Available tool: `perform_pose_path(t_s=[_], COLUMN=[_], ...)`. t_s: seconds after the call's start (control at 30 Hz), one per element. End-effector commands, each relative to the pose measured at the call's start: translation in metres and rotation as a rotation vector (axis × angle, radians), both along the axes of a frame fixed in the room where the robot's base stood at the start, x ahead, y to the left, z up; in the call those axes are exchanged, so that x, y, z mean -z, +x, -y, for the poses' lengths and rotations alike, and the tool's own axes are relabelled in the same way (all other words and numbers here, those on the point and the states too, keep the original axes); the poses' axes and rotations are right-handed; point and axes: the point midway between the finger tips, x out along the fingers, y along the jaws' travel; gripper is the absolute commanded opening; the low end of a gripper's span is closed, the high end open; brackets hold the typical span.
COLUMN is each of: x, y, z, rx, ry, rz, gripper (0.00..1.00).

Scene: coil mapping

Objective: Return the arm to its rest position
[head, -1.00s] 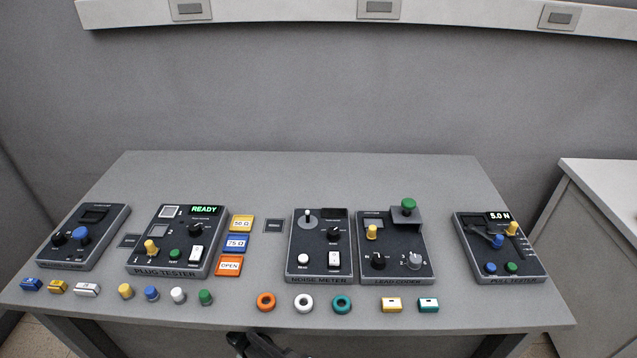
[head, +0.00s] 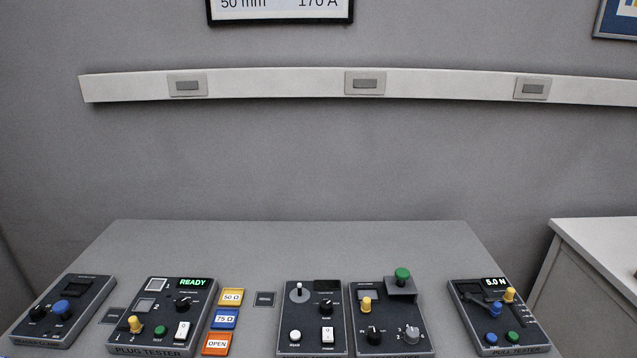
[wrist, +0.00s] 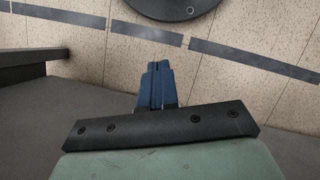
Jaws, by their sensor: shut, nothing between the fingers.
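My gripper (wrist: 161,68) shows in the wrist view with its two blue fingers together and nothing between them. It points toward a speckled tiled floor (wrist: 250,45) and touches nothing that I can see. My arm and gripper are out of the head view. In the head view the grey table (head: 290,245) holds the plug tester (head: 163,310), the noise meter (head: 312,318), the lead coder (head: 392,318) and the pull tester (head: 498,315).
A black device (head: 63,310) sits at the far left of the table. Three label blocks (head: 222,320) stand beside the plug tester. A grey cabinet (head: 595,275) is at the right. The wall rail (head: 270,82) runs behind. The table's back strip is clear.

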Motion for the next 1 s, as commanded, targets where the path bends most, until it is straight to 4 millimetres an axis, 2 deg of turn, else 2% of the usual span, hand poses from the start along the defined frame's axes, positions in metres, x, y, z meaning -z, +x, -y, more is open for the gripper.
perform_pose_path(t_s=[0.03, 0.2, 0.43, 0.6, 1.0], x=[-0.001, -0.004, -0.009, -0.010, -0.010], y=[-0.015, -0.055, -0.094, -0.105, -0.105], z=[0.013, 0.043, 0.063, 0.068, 0.068], rx=[0.051, 0.206, 0.354, 0.397, 0.398], ry=[-0.006, -0.018, -0.025, -0.027, -0.028], rz=[-0.026, -0.108, -0.189, -0.212, -0.212], gripper=[0.00, 0.00, 0.00, 0.00, 0.00])
